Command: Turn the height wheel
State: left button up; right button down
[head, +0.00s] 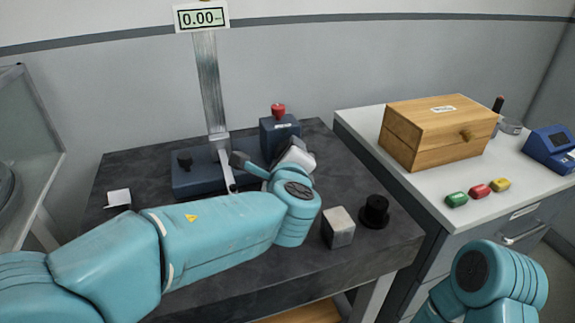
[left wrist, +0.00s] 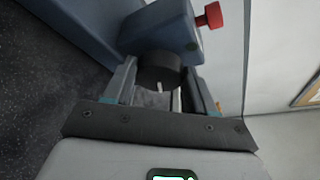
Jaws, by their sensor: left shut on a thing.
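The height wheel (left wrist: 158,70) is a dark round knob on the blue block (left wrist: 160,25) with a red knob on top. In the left wrist view it sits between the two fingers of my left gripper (left wrist: 161,84), which is shut on it. In the head view the blue block (head: 281,137) stands at the back of the dark table, and my left gripper (head: 290,153) is in front of it, hiding the wheel. The fingertips are hard to make out there. The gauge's display (head: 201,18) reads 0.00. My right gripper is out of view.
At right, a white bench (head: 400,185) holds a wooden box (head: 440,130) and several small coloured pieces. My right arm shows bottom right.

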pick_arm(q)
jog(key=shift+r, duration=0.1)
jog(key=o, duration=1)
jog(key=shift+o, duration=0.2)
jog(key=shift+s, duration=0.1)
jog(key=v, duration=1.6)
jog(key=shift+s, duration=0.1)
